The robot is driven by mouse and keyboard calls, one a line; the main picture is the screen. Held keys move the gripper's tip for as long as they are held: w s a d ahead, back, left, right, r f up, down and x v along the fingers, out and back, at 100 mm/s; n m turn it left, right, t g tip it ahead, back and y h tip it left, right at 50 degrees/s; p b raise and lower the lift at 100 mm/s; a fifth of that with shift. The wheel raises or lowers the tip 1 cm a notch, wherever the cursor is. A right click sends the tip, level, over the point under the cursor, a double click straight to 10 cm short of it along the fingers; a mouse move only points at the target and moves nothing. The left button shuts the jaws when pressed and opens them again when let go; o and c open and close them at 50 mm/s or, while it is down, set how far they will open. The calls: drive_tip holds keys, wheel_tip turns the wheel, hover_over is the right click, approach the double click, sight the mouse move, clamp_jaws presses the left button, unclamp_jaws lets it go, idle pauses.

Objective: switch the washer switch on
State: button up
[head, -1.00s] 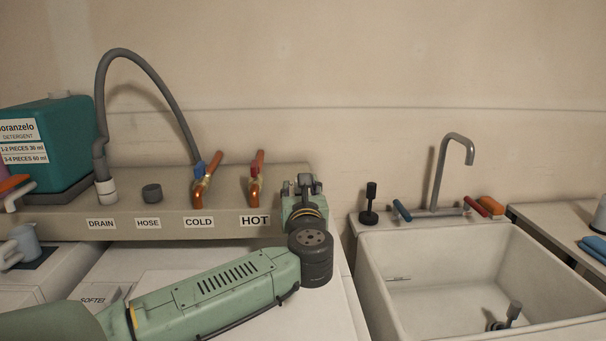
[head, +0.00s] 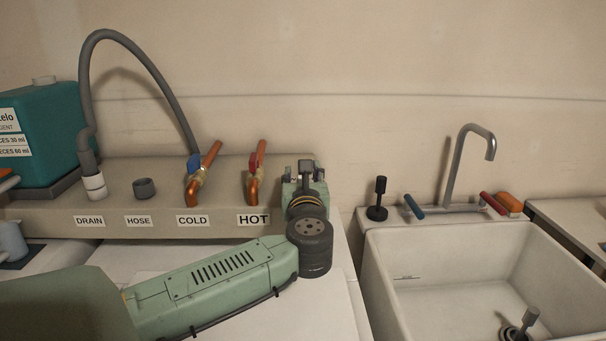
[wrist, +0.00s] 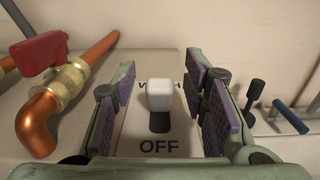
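The washer switch (wrist: 160,96) shows in the wrist view as a white toggle knob on a dark stem, on a pale plate with "OFF" printed below it and a partly covered word behind it. My gripper (wrist: 163,105) is open, with one purple-padded finger on each side of the knob and a gap visible on both sides. In the head view my gripper (head: 303,175) is at the right end of the beige ledge, just right of the HOT label, and the switch is hidden behind it.
The HOT valve (head: 255,172), with a red handle, stands close left of my gripper; the COLD valve (head: 197,175) is further left. A grey hose (head: 135,45) arches over the ledge (head: 60,213). The white sink (head: 385,290) and its faucet (head: 455,165) are to the right.

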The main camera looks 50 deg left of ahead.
drive_tip(key=shift+c, duration=0.4)
clamp_jaws()
drive_tip(key=shift+a+r, duration=0.1)
drive_tip(key=shift+a, duration=0.05)
drive_tip(key=shift+w+a+r+g+h, duration=0.15)
drive_tip(key=shift+w+a+g+h, duration=0.05)
drive_tip(key=shift+g+h, duration=0.35)
drive_tip(key=shift+w+a+r+g+h, duration=0.15)
drive_tip(key=shift+w+a+g+h, duration=0.05)
drive_tip(key=shift+g+h, duration=0.35)
drive_tip(key=shift+w+a+g+h, duration=0.45)
drive_tip(key=shift+g+h, duration=0.25)
drive_tip(key=shift+h, duration=0.4)
drive_tip(key=g+h, duration=0.1)
drive_tip(key=w+a+g+h, duration=0.1)
drive_tip(key=h, duration=0.1)
drive_tip(key=shift+w+a+f+g, duration=0.1)
drive_tip(key=shift+a+f+g, duration=0.05)
drive_tip(key=shift+f+g, duration=0.2)
drive_tip(key=shift+w+a+f+g+h, duration=0.1)
drive_tip(key=shift+a+f+g+h, duration=0.1)
drive_tip(key=shift+g+h, duration=0.25)
drive_tip(key=shift+w+a+f+g+h, duration=0.1)
drive_tip(key=shift+a+g+h, duration=0.1)
drive_tip(key=shift+h, duration=0.35)
